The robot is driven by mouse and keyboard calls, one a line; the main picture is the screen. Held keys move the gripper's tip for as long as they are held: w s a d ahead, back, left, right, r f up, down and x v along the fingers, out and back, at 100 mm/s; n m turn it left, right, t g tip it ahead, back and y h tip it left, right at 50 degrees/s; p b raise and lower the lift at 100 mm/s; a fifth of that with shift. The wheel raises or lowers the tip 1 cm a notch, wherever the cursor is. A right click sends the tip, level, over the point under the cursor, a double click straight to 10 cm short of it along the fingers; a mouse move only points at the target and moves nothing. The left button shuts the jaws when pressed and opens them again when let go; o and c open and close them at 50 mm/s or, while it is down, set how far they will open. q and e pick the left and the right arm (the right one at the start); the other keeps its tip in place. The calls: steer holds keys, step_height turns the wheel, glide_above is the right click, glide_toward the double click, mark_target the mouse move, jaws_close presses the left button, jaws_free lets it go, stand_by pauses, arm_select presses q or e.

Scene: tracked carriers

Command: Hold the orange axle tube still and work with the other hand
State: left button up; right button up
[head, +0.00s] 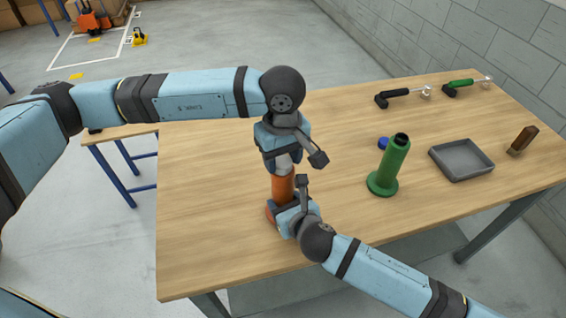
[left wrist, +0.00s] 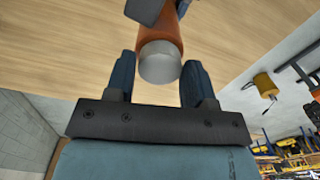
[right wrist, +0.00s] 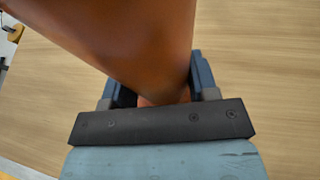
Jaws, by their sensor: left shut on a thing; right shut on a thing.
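The orange axle tube (head: 283,187) stands upright on its round base near the front of the wooden table. A light grey cylindrical piece (head: 283,163) sits in line at its top; it also shows between the fingers in the left wrist view (left wrist: 160,63). My left gripper (head: 284,158) is shut on this grey piece from above. My right gripper (head: 280,214) is shut on the lower part of the tube, which fills much of the right wrist view (right wrist: 135,45). The fingers hide part of the base and of the joint between piece and tube.
Further right are a grey tray (head: 437,155), a brush (head: 522,140), a black-handled tool (head: 399,94) and a green-handled tool (head: 463,84). The table's left side is clear.

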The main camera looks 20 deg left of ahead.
arm_select(q)
steer(key=shift+m, duration=1.1)
arm_select(e)
steer(key=shift+r, duration=0.2)
steer(key=shift+w, duration=0.1)
arm_select(q)
steer(key=shift+m, duration=1.1)
steer(key=m, duration=0.7)
steer(key=shift+s, duration=0.15)
steer(key=shift+c, duration=1)
steer(key=shift+m, duration=0.3)
arm_select(e)
steer(key=shift+w, duration=0.1)
